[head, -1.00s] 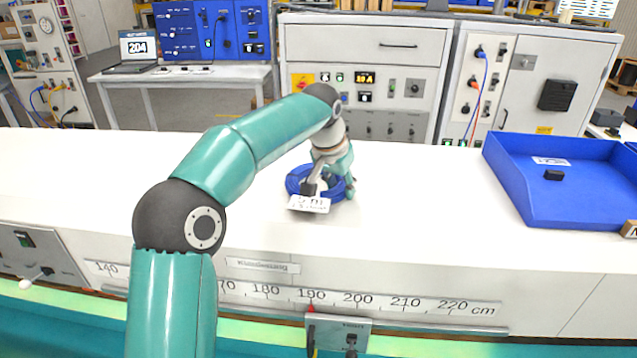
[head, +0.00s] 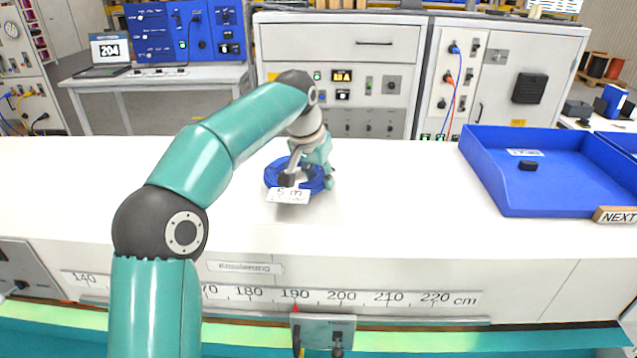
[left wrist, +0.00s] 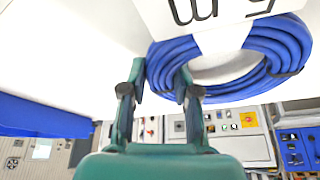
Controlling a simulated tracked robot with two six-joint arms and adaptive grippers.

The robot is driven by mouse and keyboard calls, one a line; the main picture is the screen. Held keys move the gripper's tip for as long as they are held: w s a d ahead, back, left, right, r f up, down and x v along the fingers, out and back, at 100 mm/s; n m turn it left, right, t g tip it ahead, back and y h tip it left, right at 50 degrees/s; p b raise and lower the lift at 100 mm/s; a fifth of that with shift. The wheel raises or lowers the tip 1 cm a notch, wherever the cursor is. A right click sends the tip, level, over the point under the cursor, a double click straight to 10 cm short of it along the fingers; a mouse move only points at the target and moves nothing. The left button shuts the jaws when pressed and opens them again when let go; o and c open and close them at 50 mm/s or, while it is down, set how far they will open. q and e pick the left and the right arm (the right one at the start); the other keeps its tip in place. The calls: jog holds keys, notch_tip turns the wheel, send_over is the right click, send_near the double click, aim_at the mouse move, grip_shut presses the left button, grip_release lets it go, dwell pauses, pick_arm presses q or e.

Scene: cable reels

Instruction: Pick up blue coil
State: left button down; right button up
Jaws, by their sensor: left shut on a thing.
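The blue coil (head: 273,181) is a ring of blue cable on the white bench, with a white tag (head: 288,196) reading "5 m" at its front. My left gripper (head: 309,180) comes down over the coil from above and is shut on its ring. In the left wrist view the coil (left wrist: 264,46) runs past the tips of both fingers of the gripper (left wrist: 161,82), and part of the tag shows at the top. Whether the coil is clear of the bench is hard to tell. My right gripper is not in view.
A blue tray (head: 508,200) with a small black item (head: 528,166) stands on the bench at the right, beside a "NEXT" sign (head: 615,216). A ruler (head: 340,297) runs along the bench front. The bench between coil and tray is clear. Grey cabinets (head: 340,48) stand behind.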

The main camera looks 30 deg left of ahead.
pick_arm(q)
notch_tip(320, 180, up, 7)
jog(key=shift+w+r, duration=0.1)
jog(key=shift+r, duration=0.45)
dwell(0.6)
